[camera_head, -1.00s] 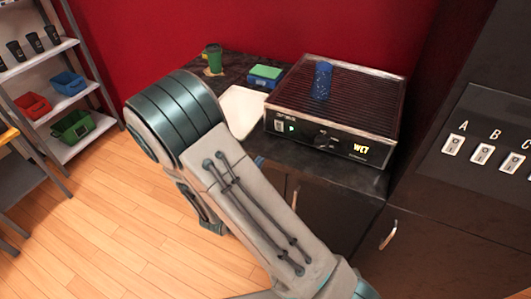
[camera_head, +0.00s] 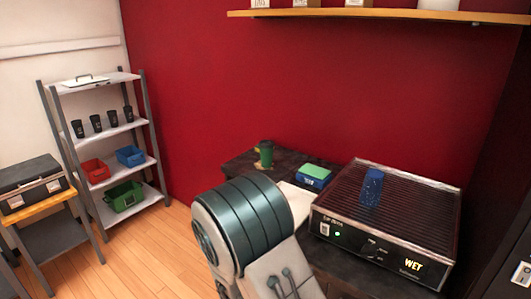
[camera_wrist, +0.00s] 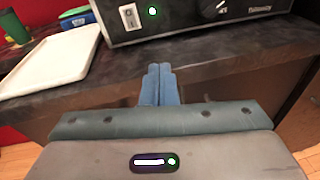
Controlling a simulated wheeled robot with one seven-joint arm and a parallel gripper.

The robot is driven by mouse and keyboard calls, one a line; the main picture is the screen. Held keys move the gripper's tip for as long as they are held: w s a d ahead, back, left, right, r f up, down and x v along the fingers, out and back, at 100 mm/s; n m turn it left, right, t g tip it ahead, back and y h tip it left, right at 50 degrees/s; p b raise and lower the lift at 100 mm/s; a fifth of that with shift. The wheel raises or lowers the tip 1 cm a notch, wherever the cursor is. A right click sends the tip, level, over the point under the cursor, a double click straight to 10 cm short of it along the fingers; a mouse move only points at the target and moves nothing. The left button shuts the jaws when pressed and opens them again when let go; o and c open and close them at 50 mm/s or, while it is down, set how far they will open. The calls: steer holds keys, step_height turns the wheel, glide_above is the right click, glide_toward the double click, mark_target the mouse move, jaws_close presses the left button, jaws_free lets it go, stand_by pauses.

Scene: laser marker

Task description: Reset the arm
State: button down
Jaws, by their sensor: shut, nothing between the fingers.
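My gripper (camera_wrist: 159,72) shows in the wrist view with its two blue fingers together and nothing between them. It is in front of the dark counter's edge, below the black laser machine (camera_wrist: 185,14). In the head view my arm bends in front of the counter, and my gripper is hidden there. The laser machine (camera_head: 335,227) stands on the counter with a lit "WET" sign and a green light. A blue speckled cup (camera_head: 371,188) stands upright on its ribbed top.
A white tray (camera_wrist: 50,62) lies on the counter (camera_wrist: 110,87) left of the machine. A green cup (camera_head: 265,153) and a blue-green box (camera_head: 314,176) stand behind it. A shelf rack (camera_head: 100,135) with black cups and coloured bins stands at the left. Wooden floor lies between.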

steer(key=s+d+r+m+g+y, duration=0.2)
steer(key=s+d+r+m+g, duration=0.4)
steer(key=s+d+m+g, duration=0.7)
steer(key=s+a+r+m+t+y, duration=0.4)
steer(key=a+r+m+y, duration=0.3)
steer(key=m, duration=0.6)
steer(key=a+y, duration=0.2)
steer(key=shift+s+r+t+y, duration=0.15)
steer(key=shift+t+y, duration=0.15)
steer(key=shift+y, duration=0.1)
